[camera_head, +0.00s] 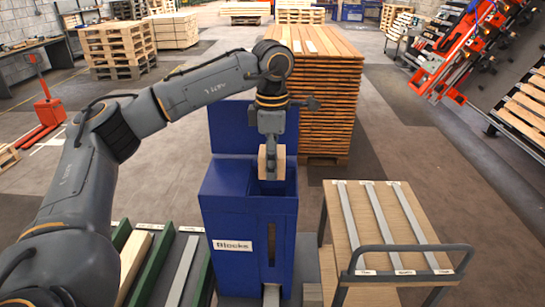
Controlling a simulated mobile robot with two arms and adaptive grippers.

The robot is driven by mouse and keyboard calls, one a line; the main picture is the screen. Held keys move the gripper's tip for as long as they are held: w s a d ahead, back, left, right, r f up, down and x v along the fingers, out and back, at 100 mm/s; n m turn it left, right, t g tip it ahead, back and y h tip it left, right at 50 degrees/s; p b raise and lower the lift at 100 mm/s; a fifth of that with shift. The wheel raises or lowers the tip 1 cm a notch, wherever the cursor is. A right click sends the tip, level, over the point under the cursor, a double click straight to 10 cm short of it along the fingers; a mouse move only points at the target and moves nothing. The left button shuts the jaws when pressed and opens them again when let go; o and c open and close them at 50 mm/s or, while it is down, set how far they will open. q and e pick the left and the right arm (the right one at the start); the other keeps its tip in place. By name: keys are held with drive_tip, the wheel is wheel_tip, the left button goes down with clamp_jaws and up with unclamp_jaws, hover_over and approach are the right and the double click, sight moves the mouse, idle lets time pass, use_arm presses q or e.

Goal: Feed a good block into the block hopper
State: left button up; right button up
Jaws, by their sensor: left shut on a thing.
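The blue block hopper (222,190) stands in the middle, with a white "Blocks" label on its front and an open top. My left gripper (271,152) points down over the hopper's open top. It is shut on a light wooden block (263,164). The block is upright and at or just above the mouth of the hopper; I cannot tell whether its lower end is inside. Part of the block is hidden by a gripper finger. My right gripper is not in view.
A tall stack of boards (330,110) stands behind the hopper. A cart (405,248) with a dark handle and metal strips stands at the right. Green and metal rails (152,268) lie at the lower left. Red machinery (455,50) is at the upper right. Pallets (118,45) stand behind.

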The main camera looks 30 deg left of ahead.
use_arm(q)
drive_tip(key=shift+w+f+b, duration=0.1)
drive_tip(key=shift+f+b, duration=0.4)
drive_tip(key=shift+f, duration=0.8)
drive_tip(key=shift+f+b, duration=0.65)
drive_tip(key=shift+b, duration=0.05)
drive_tip(key=shift+f+b, duration=0.4)
drive_tip(key=shift+f, duration=0.2)
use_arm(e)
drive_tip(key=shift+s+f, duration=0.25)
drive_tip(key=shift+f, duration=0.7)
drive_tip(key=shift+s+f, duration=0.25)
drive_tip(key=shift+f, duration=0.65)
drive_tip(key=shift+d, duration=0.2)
use_arm(q)
drive_tip(key=shift+f+b, duration=0.6)
drive_tip(key=shift+f, duration=0.15)
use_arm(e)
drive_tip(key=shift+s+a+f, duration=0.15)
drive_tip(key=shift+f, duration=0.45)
use_arm(q)
drive_tip(key=o, duration=1.3)
drive_tip(key=shift+c, duration=0.2)
